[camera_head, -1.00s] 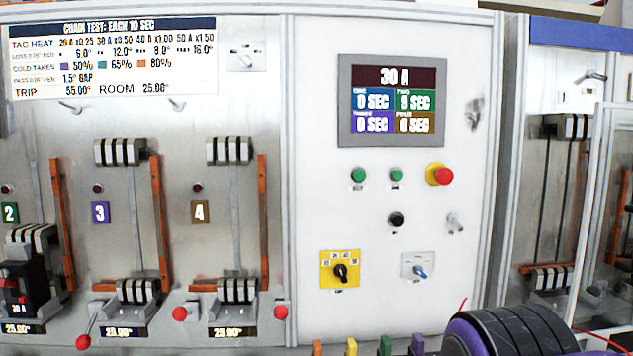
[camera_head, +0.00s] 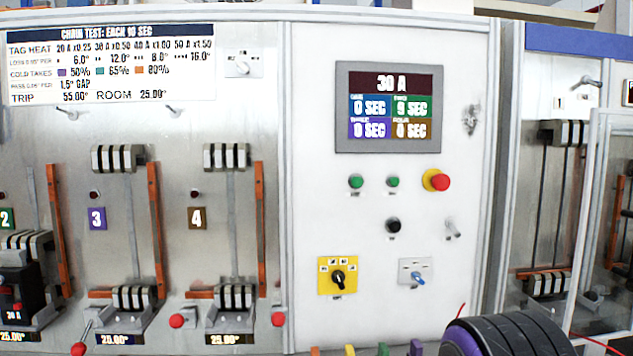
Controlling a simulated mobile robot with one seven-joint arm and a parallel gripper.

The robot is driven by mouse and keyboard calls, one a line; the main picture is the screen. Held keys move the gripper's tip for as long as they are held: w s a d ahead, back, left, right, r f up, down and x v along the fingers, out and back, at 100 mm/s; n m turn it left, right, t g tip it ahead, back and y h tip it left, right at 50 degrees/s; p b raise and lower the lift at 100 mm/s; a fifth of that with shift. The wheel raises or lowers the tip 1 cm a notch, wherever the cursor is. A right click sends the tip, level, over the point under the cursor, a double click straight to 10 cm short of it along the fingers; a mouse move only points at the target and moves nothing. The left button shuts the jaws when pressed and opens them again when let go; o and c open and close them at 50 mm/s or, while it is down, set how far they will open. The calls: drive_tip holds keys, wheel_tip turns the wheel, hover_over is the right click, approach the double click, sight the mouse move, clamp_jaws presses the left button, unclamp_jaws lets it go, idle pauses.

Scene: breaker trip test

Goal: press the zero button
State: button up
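The white control panel (camera_head: 310,220) stands right of centre. It carries a black push button (camera_head: 393,225), a left green button (camera_head: 356,181), a right green button (camera_head: 393,181) and a red mushroom button (camera_head: 440,182) on a yellow collar. The small labels under the buttons are too blurred to read, so I cannot tell which one is marked zero. My gripper is not in view.
Below the buttons are a yellow-plated rotary switch (camera_head: 337,276) and a blue-handled switch (camera_head: 416,276). Test bays with tags 3 (camera_head: 97,218) and 4 (camera_head: 197,218) fill the left, with red-knobbed levers. A framed bay (camera_head: 556,200) stands at right. Coloured pieces (camera_head: 350,350) line the bottom edge.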

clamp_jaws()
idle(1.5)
